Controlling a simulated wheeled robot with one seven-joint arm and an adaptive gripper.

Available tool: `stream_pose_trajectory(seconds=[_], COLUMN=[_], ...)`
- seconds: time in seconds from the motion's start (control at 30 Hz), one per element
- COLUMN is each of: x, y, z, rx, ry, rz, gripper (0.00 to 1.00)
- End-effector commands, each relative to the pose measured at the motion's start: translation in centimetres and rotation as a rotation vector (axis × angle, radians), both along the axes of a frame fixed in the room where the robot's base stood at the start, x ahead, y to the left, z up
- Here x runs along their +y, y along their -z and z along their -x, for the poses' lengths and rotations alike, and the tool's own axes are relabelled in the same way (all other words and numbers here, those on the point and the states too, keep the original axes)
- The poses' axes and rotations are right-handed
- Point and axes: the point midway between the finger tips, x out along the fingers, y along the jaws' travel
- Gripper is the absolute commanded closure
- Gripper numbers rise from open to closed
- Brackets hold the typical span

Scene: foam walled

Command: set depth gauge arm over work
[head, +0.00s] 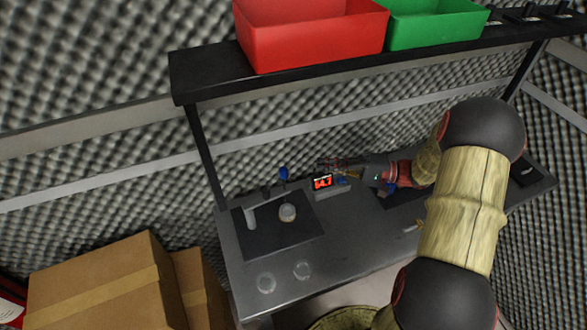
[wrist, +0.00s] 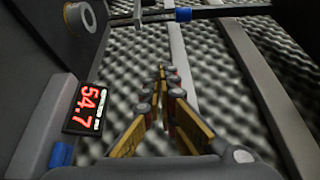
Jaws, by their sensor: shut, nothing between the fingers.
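A grey post with an arm (head: 265,199) and a blue knob (head: 283,173) stands on a dark mat; it looks like the depth gauge. A pale round piece (head: 288,212), perhaps the work, sits on the mat near the arm's right end. In the wrist view, a grey bar with a blue tip (wrist: 182,14) crosses the top.
A shelf (head: 205,82) above holds a red bin (head: 315,40) and a green bin (head: 435,25). Cardboard boxes (head: 100,285) stand left. The foam wall (wrist: 210,70) is close beyond my fingers.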

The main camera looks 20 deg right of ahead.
Motion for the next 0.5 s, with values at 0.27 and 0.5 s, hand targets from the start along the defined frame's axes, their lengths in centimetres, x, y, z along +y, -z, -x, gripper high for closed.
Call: stream_pose_trajectory(seconds=[0.27, 0.5], x=[1.2, 5.2], y=[-0.1, 0.0], z=[-0.3, -2.1], rx=[-0.052, -0.05], ry=[-0.01, -0.014], rz=[0.019, 0.019], gripper=[1.0, 1.0])
